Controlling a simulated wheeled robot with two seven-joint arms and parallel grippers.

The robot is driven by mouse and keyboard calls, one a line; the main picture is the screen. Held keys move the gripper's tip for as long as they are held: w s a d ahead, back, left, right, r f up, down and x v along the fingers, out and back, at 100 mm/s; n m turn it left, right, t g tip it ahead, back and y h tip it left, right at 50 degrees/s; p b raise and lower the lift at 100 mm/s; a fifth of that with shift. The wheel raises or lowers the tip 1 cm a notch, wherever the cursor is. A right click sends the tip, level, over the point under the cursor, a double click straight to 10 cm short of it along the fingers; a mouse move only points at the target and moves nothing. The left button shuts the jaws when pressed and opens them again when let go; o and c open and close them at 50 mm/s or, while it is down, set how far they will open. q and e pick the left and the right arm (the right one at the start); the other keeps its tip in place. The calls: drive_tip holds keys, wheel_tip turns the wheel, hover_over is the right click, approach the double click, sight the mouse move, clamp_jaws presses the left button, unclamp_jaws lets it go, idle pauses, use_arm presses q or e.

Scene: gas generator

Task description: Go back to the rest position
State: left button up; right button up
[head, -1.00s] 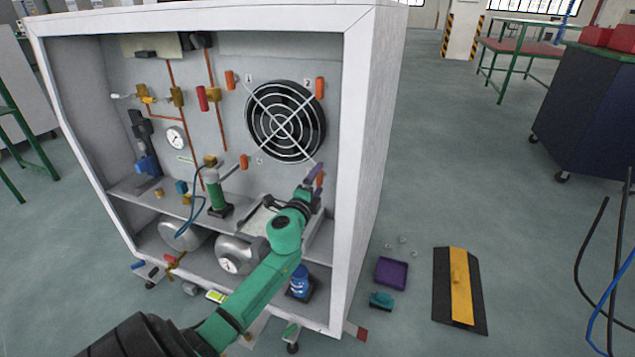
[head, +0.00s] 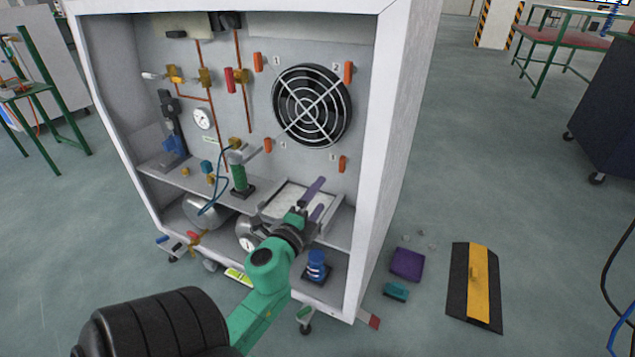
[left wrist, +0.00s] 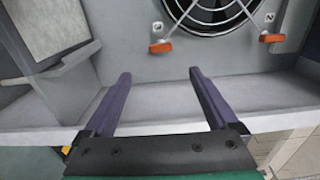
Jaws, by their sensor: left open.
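My left gripper (head: 318,200) is open and empty in the head view, in front of the tray on the middle shelf of the white cabinet (head: 395,130). In the left wrist view its two purple fingers (left wrist: 160,100) stand wide apart with nothing between them, pointing toward the cabinet's back panel. The round fan (head: 312,105) is on that panel, with orange clips at its corners; an orange clip (left wrist: 162,46) below it also shows in the left wrist view. My right gripper is not in view.
Right of the cabinet on the floor lie a purple bin (head: 406,264), a teal item (head: 396,292) and a black-and-yellow plate (head: 475,287). A green cylinder (head: 240,178) and a blue object (head: 316,266) stand inside the cabinet.

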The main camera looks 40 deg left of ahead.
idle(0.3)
